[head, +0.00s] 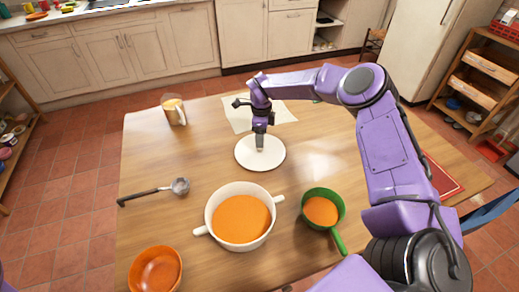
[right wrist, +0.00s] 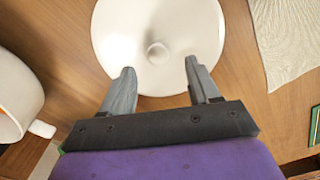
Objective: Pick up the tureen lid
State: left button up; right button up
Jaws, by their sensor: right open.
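The tureen lid (head: 246,155) is a white round disc lying flat on the wooden table, behind the tureen. In the right wrist view the lid (right wrist: 125,35) shows a small round knob (right wrist: 158,53) at its middle. My right gripper (head: 260,147) is over the lid, pointing down. In the right wrist view the right gripper (right wrist: 160,70) is open, its two fingers apart on either side of the knob's line, with nothing between them. The white two-handled tureen (head: 213,205) holds orange soup. My left gripper is not in view.
A green saucepan (head: 338,238) with orange contents stands right of the tureen. A ladle (head: 150,192) lies to the left, and an orange bowl (head: 155,270) is at front left. A mug (head: 176,112) stands at the back left. A pale cloth (head: 238,115) lies behind the lid.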

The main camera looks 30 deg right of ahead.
jog(key=f, duration=0.1)
jog(key=f+p, duration=0.1)
jog(key=f, duration=0.2)
jog(key=shift+w+a+f, duration=0.1)
jog(key=shift+a+f, duration=0.2)
jog(key=shift+f, duration=0.1)
jog(key=c, duration=1)
grip_shut()
jog(key=shift+r, duration=0.1)
